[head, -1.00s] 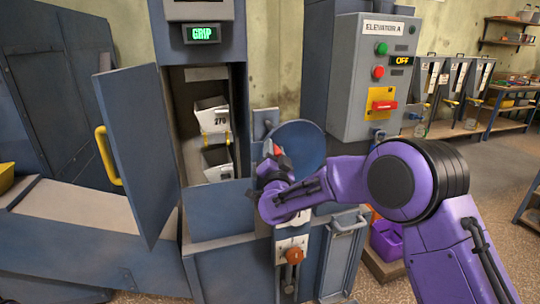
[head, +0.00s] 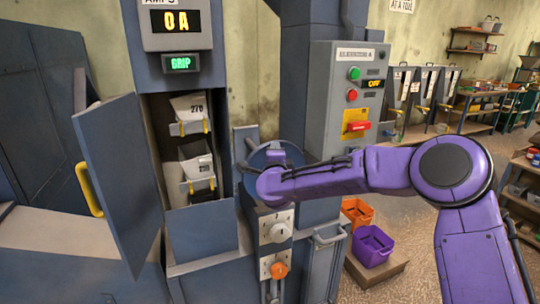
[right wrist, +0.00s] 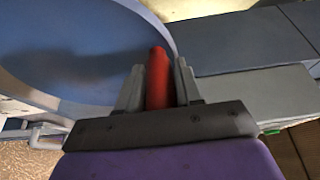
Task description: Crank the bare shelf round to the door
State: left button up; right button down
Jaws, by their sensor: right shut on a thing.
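The tall blue elevator casing stands with its door (head: 118,180) swung open to the left. In the opening, a white bucket marked 270 (head: 188,108) sits near the top and another white bucket (head: 197,168) sits below it, both with yellow clips. I cannot make out a bare shelf. The blue crank wheel (head: 262,156) is right of the opening, partly behind my right arm. In the right wrist view my right gripper (right wrist: 158,85) is shut on the red crank handle (right wrist: 158,72) at the wheel's rim. My left gripper is out of view.
A display above the opening (head: 177,20) reads 0 A, and a green one (head: 180,63) reads GRIP. The grey control box (head: 347,100) shows OFF. A white knob (head: 279,231) and an orange knob (head: 279,270) sit below the wheel. Orange (head: 357,212) and purple bins (head: 372,246) stand right.

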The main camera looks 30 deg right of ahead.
jog(key=shift+d+r+m+g, duration=0.15)
jog(key=shift+d+m+g, duration=0.25)
jog(key=shift+d+m, duration=0.55)
jog(key=c, duration=0.8)
grip_release()
jog(key=shift+s, duration=0.1)
jog(key=shift+s+a, duration=0.1)
jog(key=b+v, duration=0.1)
jog(key=v, duration=0.9)
jog(key=shift+s+b, duration=0.2)
jog(key=shift+b, duration=0.15)
